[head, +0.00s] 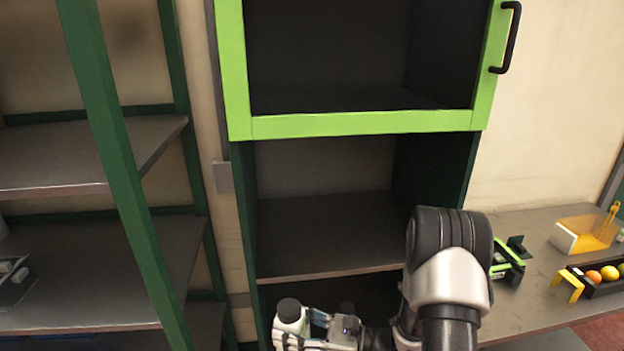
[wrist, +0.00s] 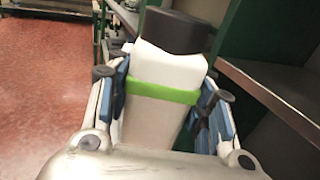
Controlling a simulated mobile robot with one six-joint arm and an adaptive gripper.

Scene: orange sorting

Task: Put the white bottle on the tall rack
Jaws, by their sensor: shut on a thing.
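The white bottle (wrist: 160,75) has a black cap and a lime-green band. My gripper (wrist: 163,100) is shut on it, with a blue-padded finger on each side of its body. In the head view the bottle (head: 289,322) shows cap up at the lower edge, with my gripper (head: 315,332) around it, in front of the middle cabinet's lower part. Two tall units are in view: a green-framed open rack (head: 118,150) at left and a dark green cabinet (head: 330,272) in the middle. I cannot tell which is the tall rack.
The cabinet's visible middle shelf (head: 325,225) is empty, below a lime-green frame (head: 360,124) with a black handle. The left rack's upper shelf (head: 80,155) looks clear. A bench (head: 525,305) at right holds a yellow-and-white bin (head: 582,238) and a fruit tray (head: 590,285).

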